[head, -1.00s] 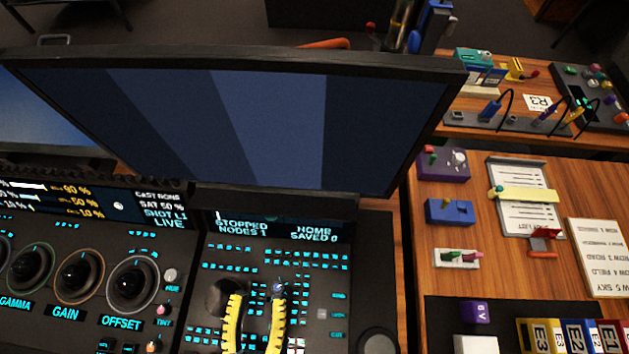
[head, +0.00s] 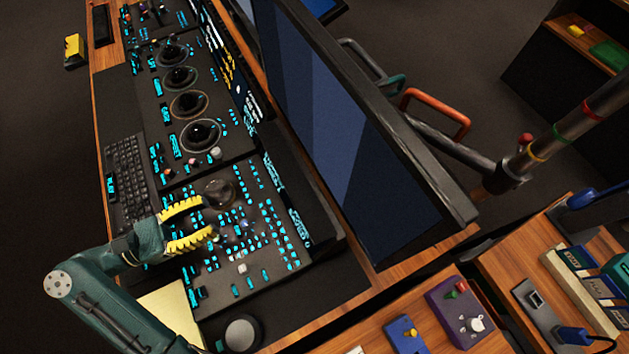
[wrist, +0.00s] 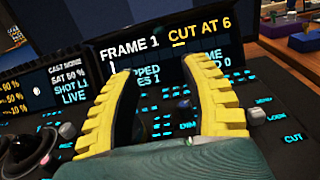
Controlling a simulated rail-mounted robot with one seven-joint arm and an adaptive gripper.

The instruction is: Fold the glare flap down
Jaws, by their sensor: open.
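My gripper (head: 210,218) is open and empty above the button area of the right panel (head: 238,285), near a trackball (head: 220,192). In the wrist view its two yellow ribbed fingers (wrist: 165,66) stand apart, with a small screen reading "FRAME 1" and "CUT AT 6" (wrist: 180,38) behind them. A dark raised piece (head: 303,175) runs behind the panel's lit display strip (head: 298,222), below the large monitor (head: 350,160). I cannot tell for certain whether this piece is the glare flap, or how it is tilted. The fingers appear apart from it.
The large monitor stands close behind the panel. A keyboard (head: 128,180) and a pale yellow pad (head: 172,308) lie at the desk's front. A dark round knob (head: 242,333) is near the arm. A purple box (head: 460,312) and a blue box (head: 404,335) sit on the right-hand wood.

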